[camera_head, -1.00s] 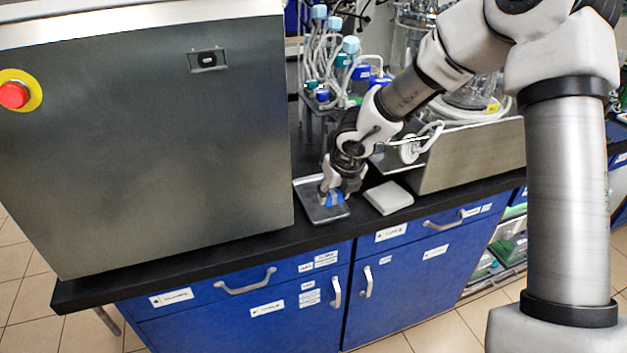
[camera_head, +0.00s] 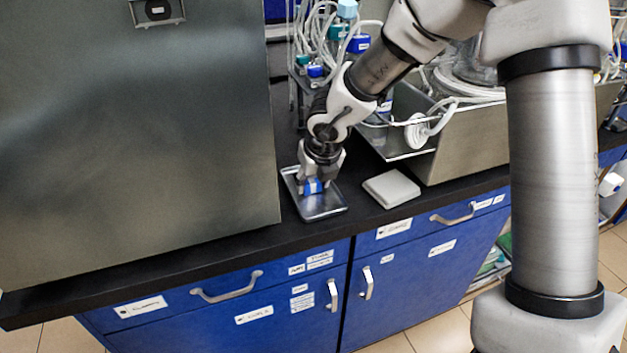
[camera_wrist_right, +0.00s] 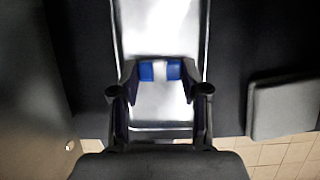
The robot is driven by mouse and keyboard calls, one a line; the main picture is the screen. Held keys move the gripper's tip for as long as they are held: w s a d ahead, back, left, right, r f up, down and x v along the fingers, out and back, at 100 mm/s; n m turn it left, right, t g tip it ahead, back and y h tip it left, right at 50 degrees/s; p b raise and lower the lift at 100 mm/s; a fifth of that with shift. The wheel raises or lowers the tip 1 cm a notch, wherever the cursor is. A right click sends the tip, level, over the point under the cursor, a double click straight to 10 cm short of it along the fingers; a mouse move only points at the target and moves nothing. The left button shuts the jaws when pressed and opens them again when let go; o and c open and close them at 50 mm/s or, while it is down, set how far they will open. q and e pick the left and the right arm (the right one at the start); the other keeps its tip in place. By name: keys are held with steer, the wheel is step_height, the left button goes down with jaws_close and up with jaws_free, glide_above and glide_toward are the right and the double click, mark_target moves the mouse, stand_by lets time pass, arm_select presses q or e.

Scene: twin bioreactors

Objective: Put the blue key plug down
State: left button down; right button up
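The blue key plug (camera_head: 313,187) is a small blue block with a white band across its middle, clear in the right wrist view (camera_wrist_right: 160,70). My right gripper (camera_head: 314,184) points down over a shallow metal tray (camera_head: 322,208) with the plug between its fingertips. In the right wrist view the fingertips (camera_wrist_right: 160,78) sit close against both ends of the plug, so it looks shut on it. The plug is at or just above the tray floor; I cannot tell whether it touches. My left gripper is not in view.
A white flat block (camera_head: 391,188) lies right of the tray on the black bench. A large steel cabinet (camera_head: 140,130) stands close on the left. Tubed bottles (camera_head: 335,40) stand behind, and a steel housing (camera_head: 470,145) stands at the right.

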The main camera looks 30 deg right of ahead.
steer(key=o, duration=0.3)
steer(key=shift+d, duration=0.15)
steer(key=shift+o, duration=0.2)
steer(key=shift+r, duration=0.25)
steer(key=p+v, duration=0.5)
steer(key=v, duration=0.6)
steer(key=shift+s+r, duration=0.3)
steer(key=shift+r, duration=0.05)
